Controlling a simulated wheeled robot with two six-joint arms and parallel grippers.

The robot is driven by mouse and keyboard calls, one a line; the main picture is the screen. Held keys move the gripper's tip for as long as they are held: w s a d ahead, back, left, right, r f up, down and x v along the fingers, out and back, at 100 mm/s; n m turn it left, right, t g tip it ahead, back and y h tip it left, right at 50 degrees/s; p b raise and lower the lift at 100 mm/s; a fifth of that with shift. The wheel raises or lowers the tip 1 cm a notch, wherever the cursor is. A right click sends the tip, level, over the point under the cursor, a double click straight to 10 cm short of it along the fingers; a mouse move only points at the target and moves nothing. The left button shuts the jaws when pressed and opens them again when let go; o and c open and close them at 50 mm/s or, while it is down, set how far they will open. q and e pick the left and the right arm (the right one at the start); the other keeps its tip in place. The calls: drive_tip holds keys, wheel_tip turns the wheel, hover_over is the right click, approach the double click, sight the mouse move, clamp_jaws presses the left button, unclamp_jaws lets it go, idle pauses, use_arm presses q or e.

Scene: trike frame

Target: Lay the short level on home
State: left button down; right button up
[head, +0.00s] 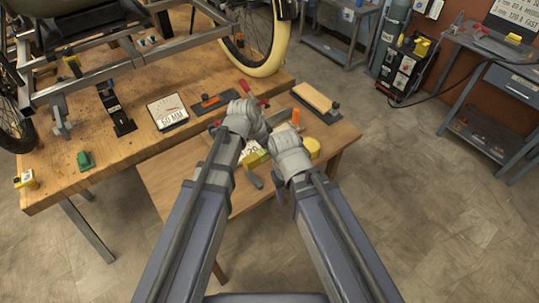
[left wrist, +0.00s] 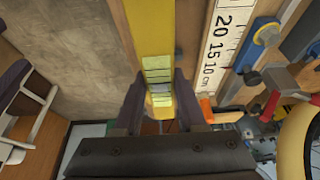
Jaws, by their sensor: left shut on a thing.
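The short level, a yellow bar with pale green vial windows, shows in the left wrist view (left wrist: 150,35). My left gripper (left wrist: 160,100) is shut on it, with one dark finger on each side, and the bar reaches away from the fingers. In the head view my left gripper is hidden behind its wrist, and a yellow piece (head: 255,160) shows between my two wrists. I cannot tell whether it is the level. My right wrist is low beside the left one, and the state of its fingers cannot be made out. I cannot pick out the home place.
A white ruler (left wrist: 217,50) marked in cm lies beside the level. The small wooden table (head: 165,180) adjoins the larger bench (head: 55,190) under the trike frame (head: 110,68). A wood-topped float (head: 315,97), a yellow round thing (head: 312,147) and clamps crowd the small table.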

sight(260, 153)
use_arm(q)
drive_tip(key=shift+a+f, duration=0.1)
idle(0.3)
wheel_tip(260, 153, down, 6)
drive_tip(key=b, duration=0.5)
drive_tip(key=shift+f+b, duration=0.55)
drive_tip(key=shift+b, duration=0.3)
idle(0.4)
drive_tip(key=shift+c, duration=2)
unclamp_jaws()
drive_tip(key=shift+s+r, duration=0.1)
drive_tip(key=p+v, duration=0.7)
drive_tip(key=shift+r, duration=0.4)
drive_tip(key=shift+f, duration=0.1)
